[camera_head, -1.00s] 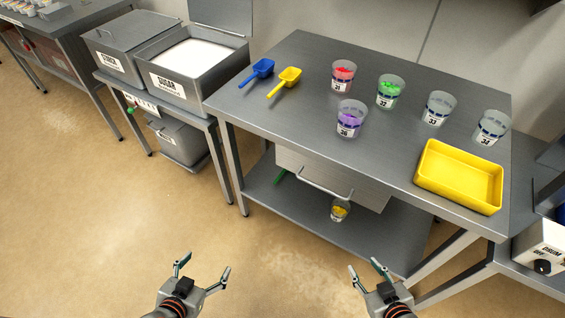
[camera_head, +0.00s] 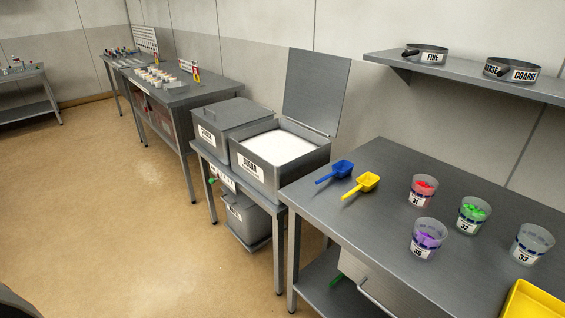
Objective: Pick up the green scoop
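No whole green scoop is plain in view. A small green piece (camera_head: 337,280) shows on the lower shelf beside the drawer of the right steel table; it looks like a handle, and the rest is hidden. Another small green piece (camera_head: 212,180) sticks out at the left front of the bin stand; I cannot tell what it belongs to. A blue scoop (camera_head: 342,169) and a yellow scoop (camera_head: 367,181) lie on the right table's top at its left end. Neither of my grippers is in view.
The right table (camera_head: 310,204) holds cups with red, green and purple contents, a clear cup (camera_head: 531,244) and a yellow tray (camera_head: 532,303). An open sugar bin (camera_head: 262,174) and closed starch bin (camera_head: 212,143) stand left of it. Open floor (camera_head: 120,235) lies at left.

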